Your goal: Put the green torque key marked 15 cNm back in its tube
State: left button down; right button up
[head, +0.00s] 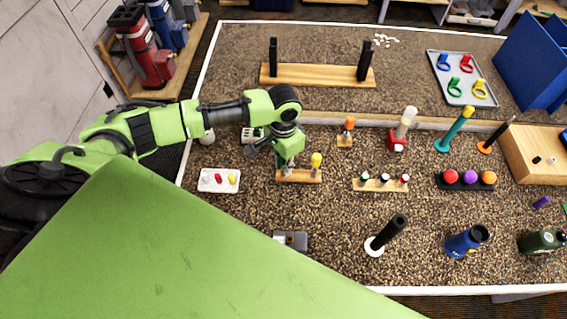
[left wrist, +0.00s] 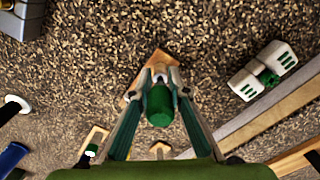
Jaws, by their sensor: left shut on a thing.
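My left gripper (head: 288,165) is over the left part of a small wooden stand (head: 309,180). A yellow-headed key (head: 316,160) stands upright at the right of that stand. In the left wrist view, the green key's head (left wrist: 159,106) is between the two fingers of the left gripper (left wrist: 161,82), which are shut on it. The wooden stand (left wrist: 134,88) shows partly behind them. The key's lower end and the tube are largely hidden, so I cannot tell whether the key is inside the tube. The 15 cNm mark is not readable. My right gripper is not in view.
A white tray (head: 207,187) with small coloured pieces lies left of the stand. A rack with several capped vials (head: 382,185) stands to the right. A white and green device (left wrist: 262,76) is close by. Bare speckled tabletop lies in front of the stand.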

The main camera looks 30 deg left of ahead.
pick_arm(q)
jog(key=c, duration=1.8)
grip_release()
jog(key=shift+c, duration=0.2)
notch_tip(320, 180, up, 12)
